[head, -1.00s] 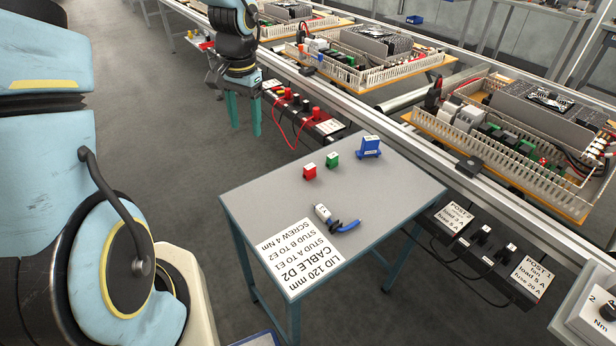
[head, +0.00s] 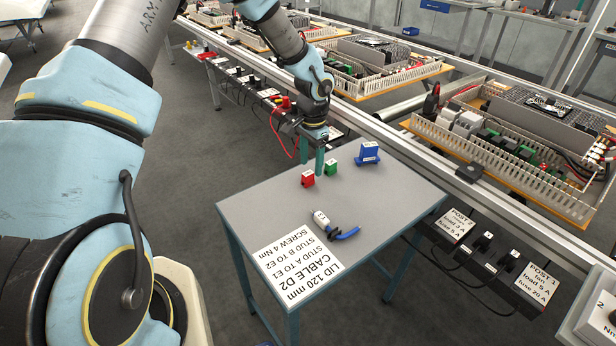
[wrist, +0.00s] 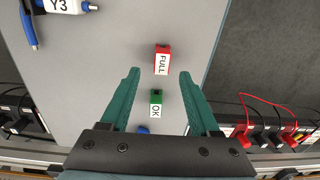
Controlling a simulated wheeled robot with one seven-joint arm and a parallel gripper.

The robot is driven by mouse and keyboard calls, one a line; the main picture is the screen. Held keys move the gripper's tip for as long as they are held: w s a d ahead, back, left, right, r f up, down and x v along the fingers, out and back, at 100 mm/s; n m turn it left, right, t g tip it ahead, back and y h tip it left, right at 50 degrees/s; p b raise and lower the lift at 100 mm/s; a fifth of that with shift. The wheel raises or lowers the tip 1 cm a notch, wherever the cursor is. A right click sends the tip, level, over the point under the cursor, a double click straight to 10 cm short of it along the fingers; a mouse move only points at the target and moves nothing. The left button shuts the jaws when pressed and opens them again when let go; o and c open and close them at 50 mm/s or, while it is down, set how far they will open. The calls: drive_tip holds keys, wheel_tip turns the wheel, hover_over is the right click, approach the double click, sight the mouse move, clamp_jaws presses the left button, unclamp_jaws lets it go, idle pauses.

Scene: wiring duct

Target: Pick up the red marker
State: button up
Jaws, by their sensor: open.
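The red marker (head: 308,179) is a small red block with a white label, standing on the grey table near its far-left edge. In the wrist view the red marker (wrist: 162,61) reads FULL and lies just beyond my fingertips, roughly centred. The green marker (head: 331,167), labelled OK (wrist: 156,97), shows between my fingers in the wrist view. My gripper (head: 312,166) has teal fingers pointing down near the table's far edge. It is open and empty in the wrist view (wrist: 158,73), apparently above the markers.
A blue labelled block (head: 367,153) stands right of the green marker. A white connector with a blue lead (head: 321,218) and a printed sheet (head: 297,265) lie on the table (head: 400,190). The conveyor rail (head: 400,137) and a red cable (head: 277,137) are behind.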

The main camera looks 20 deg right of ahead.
sight(308, 173)
drive_tip(key=f, duration=0.1)
drive_tip(key=a+f+p, duration=0.1)
drive_tip(key=f, duration=0.1)
drive_tip(key=shift+f, duration=0.3)
drive_tip(key=shift+w+f+p, duration=0.1)
drive_tip(key=shift+f+p, duration=0.2)
drive_tip(key=shift+f, duration=0.25)
drive_tip(key=shift+c, duration=0.4)
clamp_jaws()
